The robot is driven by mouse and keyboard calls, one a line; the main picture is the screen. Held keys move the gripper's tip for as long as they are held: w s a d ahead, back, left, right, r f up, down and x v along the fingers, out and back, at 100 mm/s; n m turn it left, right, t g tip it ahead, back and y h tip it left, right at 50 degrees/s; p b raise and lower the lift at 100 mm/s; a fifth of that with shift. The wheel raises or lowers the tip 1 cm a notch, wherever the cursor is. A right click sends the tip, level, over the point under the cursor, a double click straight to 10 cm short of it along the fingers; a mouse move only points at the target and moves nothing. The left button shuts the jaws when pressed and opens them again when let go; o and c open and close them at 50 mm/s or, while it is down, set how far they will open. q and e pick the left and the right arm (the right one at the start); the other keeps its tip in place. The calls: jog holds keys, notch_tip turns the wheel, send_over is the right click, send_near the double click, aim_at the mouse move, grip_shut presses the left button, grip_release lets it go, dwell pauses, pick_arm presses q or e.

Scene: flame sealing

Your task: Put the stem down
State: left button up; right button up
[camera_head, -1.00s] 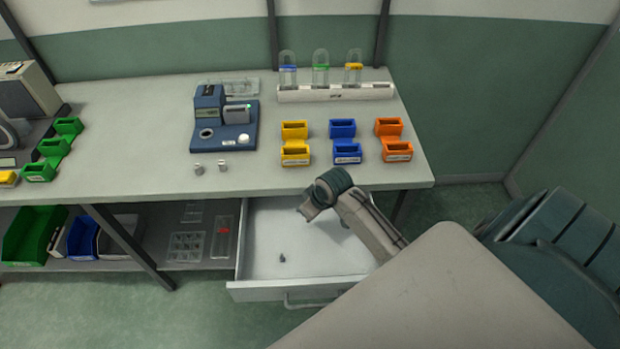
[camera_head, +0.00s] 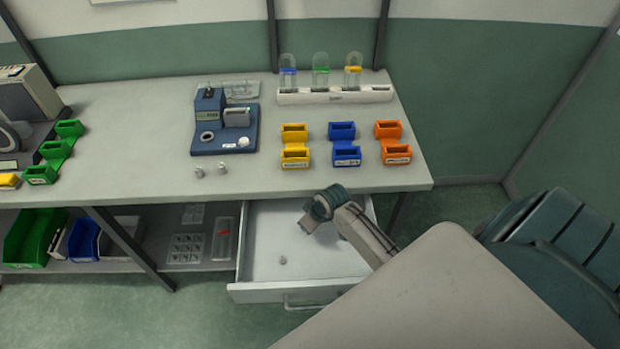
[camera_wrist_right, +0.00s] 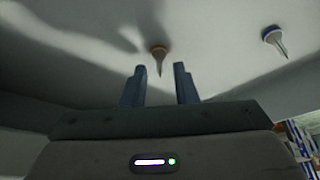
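In the right wrist view, a small pale stem (camera_wrist_right: 158,58) with a brown-orange collar and a pointed tip is on the drawer floor, between my right gripper's fingertips in the picture. My right gripper (camera_wrist_right: 158,80) is open, with a gap on both sides of the stem. A second similar stem (camera_wrist_right: 273,40) is farther right. In the head view, my right gripper (camera_head: 306,226) is over or inside the open white drawer (camera_head: 265,290), tilted downward. One small grey piece (camera_head: 282,260) shows on the drawer floor; I cannot tell which stem it is. My left gripper is not in view.
The bench top holds a blue device (camera_head: 224,125), two small metal pieces (camera_head: 210,172), yellow (camera_head: 295,155), blue (camera_head: 346,155) and orange (camera_head: 396,153) bins, and a white rack (camera_head: 335,95) with clear tubes. The bench's front edge is behind the gripper.

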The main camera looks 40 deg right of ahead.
jog(key=b+v, duration=0.1)
jog(key=v, duration=1.1)
jog(key=shift+b, duration=0.35)
jog(key=shift+s, duration=0.1)
